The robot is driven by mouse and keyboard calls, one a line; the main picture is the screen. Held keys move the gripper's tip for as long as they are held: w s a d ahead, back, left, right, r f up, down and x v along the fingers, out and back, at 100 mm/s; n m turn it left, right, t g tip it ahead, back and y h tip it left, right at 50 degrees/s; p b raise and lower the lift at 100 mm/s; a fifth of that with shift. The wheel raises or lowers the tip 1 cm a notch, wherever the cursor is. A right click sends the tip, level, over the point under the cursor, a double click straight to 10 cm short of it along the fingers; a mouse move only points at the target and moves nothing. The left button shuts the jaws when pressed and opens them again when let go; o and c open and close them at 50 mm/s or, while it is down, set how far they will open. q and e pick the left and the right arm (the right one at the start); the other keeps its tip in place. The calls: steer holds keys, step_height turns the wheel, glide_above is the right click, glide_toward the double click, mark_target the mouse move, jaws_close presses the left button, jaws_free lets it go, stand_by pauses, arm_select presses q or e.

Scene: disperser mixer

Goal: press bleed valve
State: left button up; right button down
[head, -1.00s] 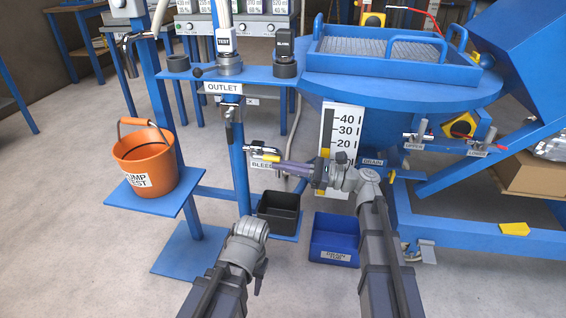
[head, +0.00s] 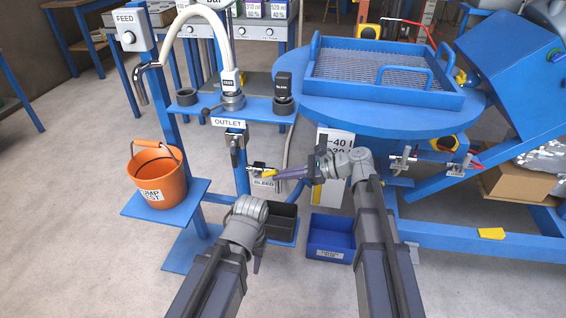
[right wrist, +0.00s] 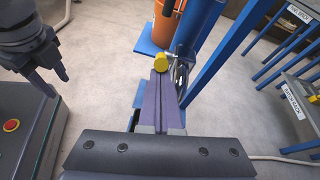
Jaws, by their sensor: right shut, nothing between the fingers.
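The bleed valve (head: 266,174), with its yellow handle, sits above the BLEED label (head: 263,183) under the outlet. In the right wrist view its yellow knob (right wrist: 161,63) is just beyond my right fingertips. My right gripper (head: 278,175) is shut and empty, pointing left with its tips at or very close to the yellow handle. Whether they touch I cannot tell. The right wrist view shows its purple fingers together (right wrist: 161,76). My left gripper (right wrist: 53,80) hangs apart from the valve, its fingers spread and empty; the head view mostly hides its fingers.
An orange bucket (head: 158,178) stands on a blue shelf at left. A black bin (head: 281,222) and a blue drain bin (head: 331,237) lie below the valve. The blue outlet post (head: 240,165) is close to the right fingertips.

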arm_select(q)
step_height(320, 180, up, 8)
steer(key=p, duration=0.6)
steer(key=shift+f, duration=0.15)
arm_select(e)
steer(key=shift+w+a+r+g+h, duration=0.15)
steer(key=shift+a+r+h, duration=0.25)
steer(key=shift+r+h, duration=0.35)
steer(key=shift+w+a+r+g+h, duration=0.15)
steer(key=shift+a+r+h, duration=0.25)
steer(key=shift+r, duration=0.65)
